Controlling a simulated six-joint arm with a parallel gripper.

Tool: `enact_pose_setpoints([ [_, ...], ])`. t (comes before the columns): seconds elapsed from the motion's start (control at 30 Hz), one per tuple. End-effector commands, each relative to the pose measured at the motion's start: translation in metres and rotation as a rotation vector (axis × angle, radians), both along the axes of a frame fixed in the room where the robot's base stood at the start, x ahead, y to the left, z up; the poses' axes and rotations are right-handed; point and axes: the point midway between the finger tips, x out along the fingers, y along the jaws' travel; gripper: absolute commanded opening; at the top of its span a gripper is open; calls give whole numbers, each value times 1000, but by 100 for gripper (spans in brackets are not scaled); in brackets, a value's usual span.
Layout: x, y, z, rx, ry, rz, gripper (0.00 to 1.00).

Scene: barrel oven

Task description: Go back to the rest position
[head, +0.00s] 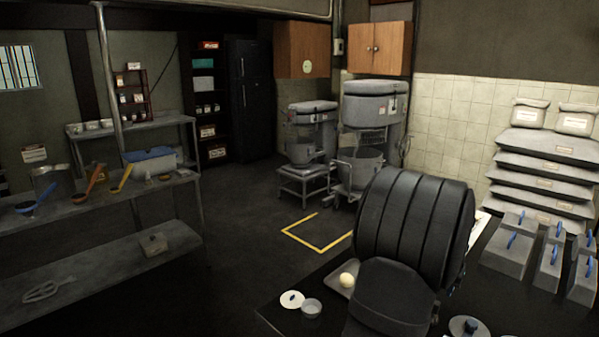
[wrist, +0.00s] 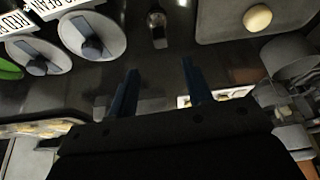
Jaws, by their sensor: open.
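My gripper (wrist: 160,82) shows in the wrist view, with its two dark blue fingers spread apart and nothing between them. In the head view a large dark ribbed part of my arm (head: 415,230) fills the lower middle right and hides the gripper. A pale round dough ball (head: 348,280) lies on a grey tray (head: 337,293) beside the arm. The ball also shows in the wrist view (wrist: 257,17), at the upper right and apart from my fingers.
Grey lidded boxes (head: 510,250) with blue handles stand at the right. Open floor (head: 240,270) lies left of the table.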

Motion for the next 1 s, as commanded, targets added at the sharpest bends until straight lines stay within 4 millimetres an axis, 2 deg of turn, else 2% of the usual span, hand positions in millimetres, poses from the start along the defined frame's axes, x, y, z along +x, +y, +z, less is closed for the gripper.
enact_pose_setpoints([
  [0.1,7,-6,-23,2,2,0,46],
  [0.63,34,-29,-109,1,2,0,46],
  [0.7,35,-30,-88,-5,-6,-1,46],
  [0.8,35,-30,-69,-3,-4,-1,46],
  [1.0,34,-29,-44,-2,-1,-1,46],
])
